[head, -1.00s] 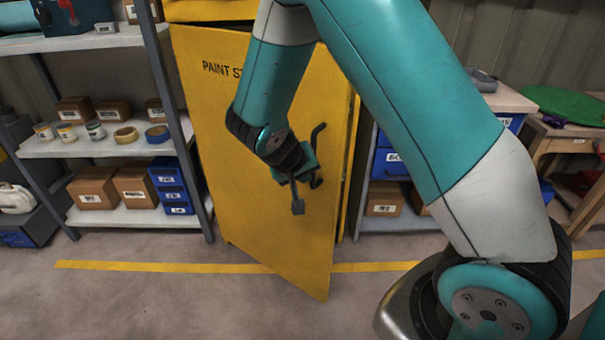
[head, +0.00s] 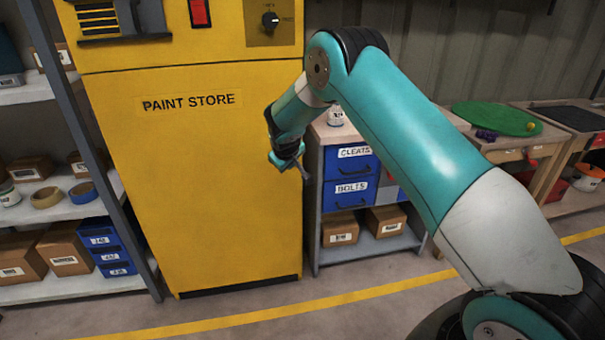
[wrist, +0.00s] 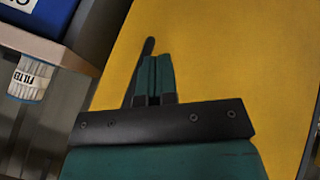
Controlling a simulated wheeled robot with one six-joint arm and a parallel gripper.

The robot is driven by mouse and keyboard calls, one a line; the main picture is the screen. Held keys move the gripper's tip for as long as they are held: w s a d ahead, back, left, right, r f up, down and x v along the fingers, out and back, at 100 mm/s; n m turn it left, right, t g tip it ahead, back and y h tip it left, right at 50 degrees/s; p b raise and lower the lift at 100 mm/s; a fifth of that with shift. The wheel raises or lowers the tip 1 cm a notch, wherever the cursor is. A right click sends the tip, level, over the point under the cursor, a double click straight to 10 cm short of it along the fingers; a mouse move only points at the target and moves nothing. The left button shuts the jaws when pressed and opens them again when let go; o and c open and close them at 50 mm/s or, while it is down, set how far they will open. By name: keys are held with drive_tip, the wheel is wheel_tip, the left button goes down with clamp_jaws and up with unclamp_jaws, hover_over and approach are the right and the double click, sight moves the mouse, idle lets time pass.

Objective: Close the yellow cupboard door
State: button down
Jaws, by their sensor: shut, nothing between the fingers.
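The yellow cupboard door (head: 200,190), lettered PAINT STORE, stands in line with the cupboard front (head: 225,45). It looks shut or almost shut, with no clear gap at its edges. My gripper (head: 303,172) is at the door's right edge, around mid-height. In the wrist view my gripper's teal fingers (wrist: 155,75) are together and empty in front of the yellow surface. The handle is not clearly visible in the head view.
A shelf rack (head: 60,205) with boxes and blue bins stands close on the left. Right of the cupboard is a cabinet with blue drawers (head: 350,170) and cardboard boxes (head: 385,220). A yellow line (head: 370,294) crosses the clear floor in front.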

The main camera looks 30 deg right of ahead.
drive_tip(key=w, duration=0.1)
drive_tip(key=w+d+n+y, duration=0.1)
drive_tip(key=w, duration=0.1)
drive_tip(key=w+d+n, duration=0.1)
drive_tip(key=shift+w+d+r+t, duration=0.2)
drive_tip(key=shift+w+r+t, duration=0.05)
drive_tip(key=shift+r+t, duration=0.15)
drive_tip(key=s+a+r+p, duration=0.1)
drive_tip(key=s+a+r, duration=0.4)
drive_tip(key=s+r, duration=0.2)
drive_tip(key=shift+s+r, duration=0.15)
drive_tip(key=shift+s, duration=1.05)
